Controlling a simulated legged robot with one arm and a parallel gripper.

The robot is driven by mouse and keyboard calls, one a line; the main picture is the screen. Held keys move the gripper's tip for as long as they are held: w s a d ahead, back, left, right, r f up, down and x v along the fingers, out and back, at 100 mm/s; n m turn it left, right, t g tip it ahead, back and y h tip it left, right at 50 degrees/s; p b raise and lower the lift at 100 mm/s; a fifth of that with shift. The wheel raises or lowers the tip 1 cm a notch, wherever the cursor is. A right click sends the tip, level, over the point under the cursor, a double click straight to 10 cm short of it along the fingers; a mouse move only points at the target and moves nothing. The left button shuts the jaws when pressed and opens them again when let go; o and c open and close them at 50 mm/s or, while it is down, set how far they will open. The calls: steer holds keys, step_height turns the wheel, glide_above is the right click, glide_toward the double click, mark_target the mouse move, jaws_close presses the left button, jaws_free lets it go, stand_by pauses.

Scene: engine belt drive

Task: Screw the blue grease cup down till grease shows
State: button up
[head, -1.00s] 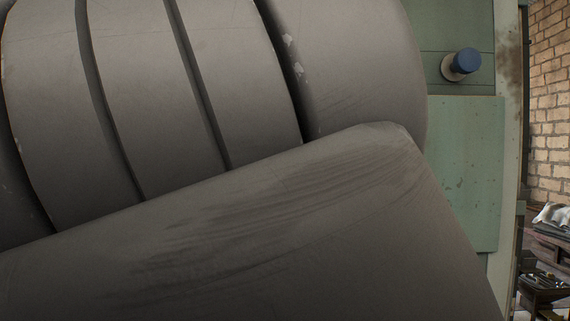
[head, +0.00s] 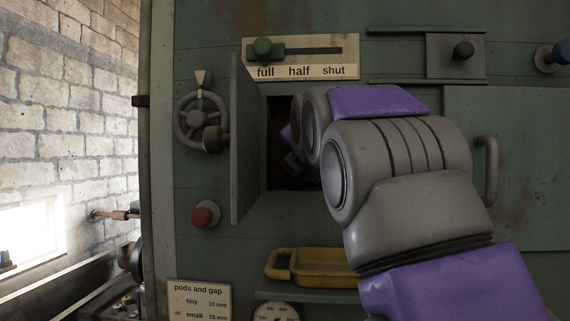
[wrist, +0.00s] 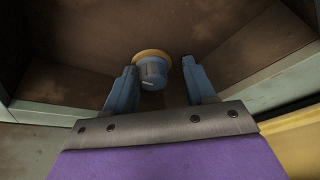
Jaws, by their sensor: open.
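A blue ribbed grease cup (wrist: 152,73) with a yellow ring (wrist: 152,56) around its base shows in the wrist view, on the brown back wall of a recess. I cannot tell whether the ring is grease or a collar. My gripper (wrist: 159,66) is open, its two blue fingers on either side of the cup, with gaps visible. In the head view my arm reaches into a dark opening (head: 282,145) in the green panel; the gripper and this cup are hidden there. Another blue knob (head: 553,57) is at the right edge.
An open door (head: 243,140) stands left of the opening.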

steer(key=shift+s+a, duration=0.25)
steer(key=shift+a, duration=0.15)
steer(key=shift+w+a, duration=0.2)
steer(key=shift+a, duration=0.2)
steer(key=shift+s+d, duration=0.15)
steer(key=shift+d, duration=0.15)
steer(key=c, duration=1.1)
